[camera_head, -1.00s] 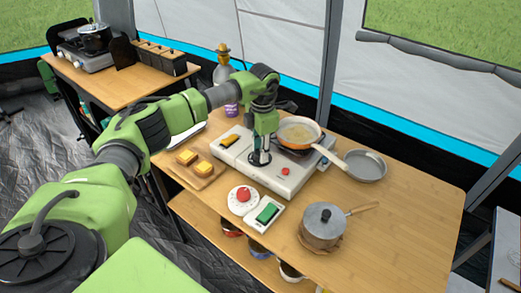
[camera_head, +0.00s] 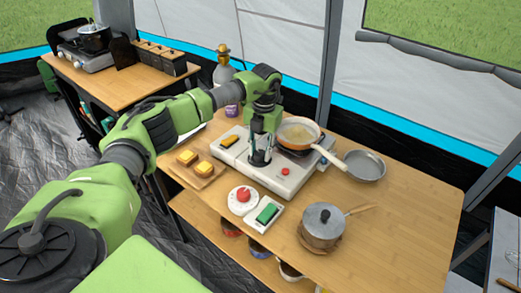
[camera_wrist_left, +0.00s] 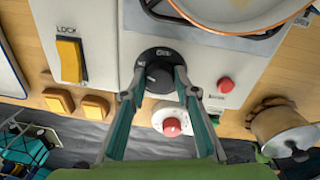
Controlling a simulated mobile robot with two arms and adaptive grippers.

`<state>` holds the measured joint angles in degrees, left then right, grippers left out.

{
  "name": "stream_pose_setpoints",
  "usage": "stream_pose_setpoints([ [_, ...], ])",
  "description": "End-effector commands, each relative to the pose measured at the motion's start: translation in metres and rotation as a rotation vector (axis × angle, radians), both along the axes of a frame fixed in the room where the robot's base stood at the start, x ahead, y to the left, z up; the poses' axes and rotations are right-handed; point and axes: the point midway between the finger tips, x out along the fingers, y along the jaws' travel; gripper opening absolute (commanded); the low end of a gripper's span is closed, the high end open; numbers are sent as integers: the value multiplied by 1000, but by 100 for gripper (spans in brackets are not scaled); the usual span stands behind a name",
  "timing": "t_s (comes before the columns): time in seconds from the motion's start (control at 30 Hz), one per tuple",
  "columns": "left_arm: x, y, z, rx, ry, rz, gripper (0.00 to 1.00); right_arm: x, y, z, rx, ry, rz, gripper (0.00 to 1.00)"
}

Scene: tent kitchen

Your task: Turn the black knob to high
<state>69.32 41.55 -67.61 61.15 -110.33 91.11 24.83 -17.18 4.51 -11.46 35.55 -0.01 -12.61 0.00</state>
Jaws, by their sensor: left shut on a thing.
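The black knob (camera_wrist_left: 158,72) sits on the white stove's front panel, with its markings partly visible around it in the left wrist view. My left gripper (camera_wrist_left: 157,90) has its two fingers on either side of the knob and is shut on it. In the head view the left gripper (camera_head: 260,158) points down onto the white stove (camera_head: 287,184), and its fingers hide the knob there. A yellow lock switch (camera_wrist_left: 70,60) is left of the knob and a red button (camera_wrist_left: 225,85) is right of it. My right gripper is not in view.
An orange pan (camera_head: 299,131) with pale contents sits on the burner. A grey pan (camera_head: 365,166) and a lidded pot (camera_head: 322,226) stand to the right. Bread pieces on a board (camera_head: 205,181), a red-knobbed white timer (camera_head: 243,200) and a green-topped box (camera_head: 267,214) lie in front.

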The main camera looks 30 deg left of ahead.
Motion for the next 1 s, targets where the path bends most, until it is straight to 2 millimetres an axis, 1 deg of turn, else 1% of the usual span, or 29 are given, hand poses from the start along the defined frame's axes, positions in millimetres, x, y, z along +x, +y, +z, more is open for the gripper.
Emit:
stream_pose_setpoints([
  [0.5,1,0,0,0,-2,18,6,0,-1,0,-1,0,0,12],
  [0.53,1,0,0,0,-2,18,36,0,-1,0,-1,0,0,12],
  [0.57,1,0,0,0,-2,18,43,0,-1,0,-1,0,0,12],
  [0.6,1,0,0,0,-2,18,45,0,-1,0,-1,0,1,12],
  [0.87,0,0,0,0,-1,18,45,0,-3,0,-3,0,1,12],
  [1.0,1,0,6,-1,-3,18,45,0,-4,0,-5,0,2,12],
])
